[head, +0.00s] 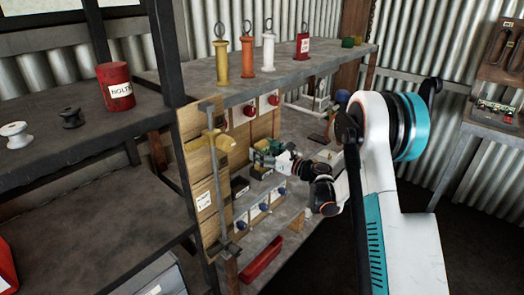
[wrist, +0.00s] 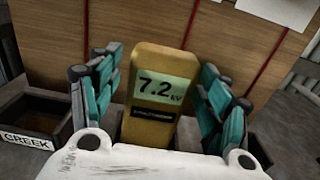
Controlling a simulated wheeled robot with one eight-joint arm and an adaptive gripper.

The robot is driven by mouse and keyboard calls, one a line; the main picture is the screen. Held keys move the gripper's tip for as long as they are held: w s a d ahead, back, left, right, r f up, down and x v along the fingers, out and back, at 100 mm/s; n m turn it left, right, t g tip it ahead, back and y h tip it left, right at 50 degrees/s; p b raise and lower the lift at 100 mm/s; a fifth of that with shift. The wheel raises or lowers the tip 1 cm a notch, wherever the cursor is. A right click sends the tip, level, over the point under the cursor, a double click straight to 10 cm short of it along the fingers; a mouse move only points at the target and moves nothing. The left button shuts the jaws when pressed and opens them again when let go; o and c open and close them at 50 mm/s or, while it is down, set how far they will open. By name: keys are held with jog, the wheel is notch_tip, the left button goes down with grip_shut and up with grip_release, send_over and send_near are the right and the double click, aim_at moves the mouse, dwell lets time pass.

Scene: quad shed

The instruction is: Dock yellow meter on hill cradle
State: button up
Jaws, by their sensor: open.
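The yellow meter (wrist: 153,108) stands upright in the wrist view, its display reading 7.2 kV. My gripper (wrist: 160,82) is open, with one teal finger on each side of the meter and gaps visible between. The meter's lower part is hidden behind my gripper's white body, so I cannot tell what it rests in. A dark open cradle labelled CREEK (wrist: 35,118) is to the left. Part of another dark holder (wrist: 262,152) shows at the right; its label is hidden. In the head view my gripper (head: 266,150) reaches in under the upper shelf. No hill label is readable.
A wooden panel (wrist: 55,45) with red lines rises close behind the meter. In the head view, the upper shelf (head: 290,77) holds several ringed cylinders above my arm. Blue-knobbed units (head: 259,211) and a red bar (head: 262,258) are lower down.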

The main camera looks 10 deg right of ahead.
jog(key=p+v, duration=0.2)
jog(key=v, duration=0.9)
jog(key=shift+d+p, duration=0.15)
jog(key=shift+p, duration=0.2)
jog(key=shift+s, duration=0.15)
